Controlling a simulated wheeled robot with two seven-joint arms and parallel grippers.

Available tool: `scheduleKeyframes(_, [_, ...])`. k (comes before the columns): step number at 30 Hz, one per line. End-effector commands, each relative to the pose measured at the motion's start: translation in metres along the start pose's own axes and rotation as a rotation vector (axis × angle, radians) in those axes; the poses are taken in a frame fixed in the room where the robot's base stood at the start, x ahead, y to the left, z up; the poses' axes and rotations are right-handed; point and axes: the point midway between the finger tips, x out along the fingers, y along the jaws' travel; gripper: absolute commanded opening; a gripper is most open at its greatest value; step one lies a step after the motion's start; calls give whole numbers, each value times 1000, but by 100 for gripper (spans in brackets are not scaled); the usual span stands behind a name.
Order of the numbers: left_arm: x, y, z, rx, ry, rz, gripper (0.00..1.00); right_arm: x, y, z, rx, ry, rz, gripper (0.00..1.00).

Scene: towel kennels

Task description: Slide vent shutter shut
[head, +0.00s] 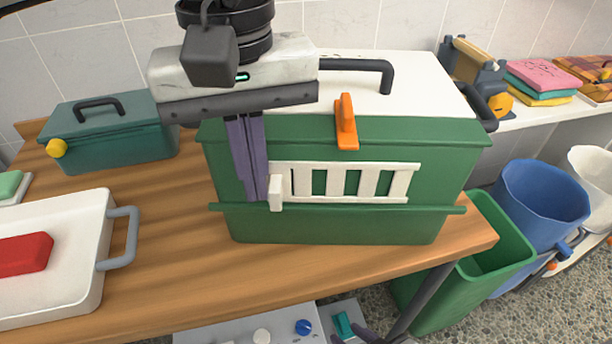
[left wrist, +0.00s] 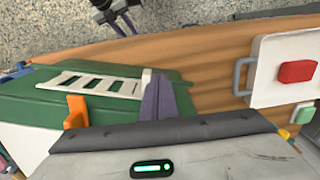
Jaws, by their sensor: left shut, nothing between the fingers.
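A green kennel box (head: 330,225) with a white lid stands on the wooden table. On its front is a white slatted vent shutter (head: 345,198) with green gaps between the slats; it also shows in the left wrist view (left wrist: 100,84). A white knob (head: 276,192) sits at the shutter's left end in the head view. My left gripper (head: 258,196) points down, its purple fingers shut and empty, just left of the knob and close to it; I cannot tell whether they touch. My right gripper (left wrist: 120,18) shows small at the top of the left wrist view, its jaws unclear.
An orange latch (head: 346,125) sticks out above the shutter. A teal box (head: 110,135) stands behind left and a white tray (head: 95,285) with a red block at front left. Green (head: 500,245) and blue (head: 540,200) bins stand right of the table. The wood before the kennel is clear.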

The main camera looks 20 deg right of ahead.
Motion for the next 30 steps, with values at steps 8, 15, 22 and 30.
scheduleKeyframes(8, [-27,-3,-1,0,0,1,0,-12,0,-6,9,-5,1,32])
scheduleKeyframes(15, [-46,-5,-2,-1,0,1,0,-19,8,-7,18,-16,18,32])
scheduleKeyframes(22, [-65,-7,-2,0,-1,1,0,-29,8,-16,21,-11,19,32])
scheduleKeyframes(30, [-76,-9,-3,-1,-1,0,0,-34,7,-22,19,-11,18,32])
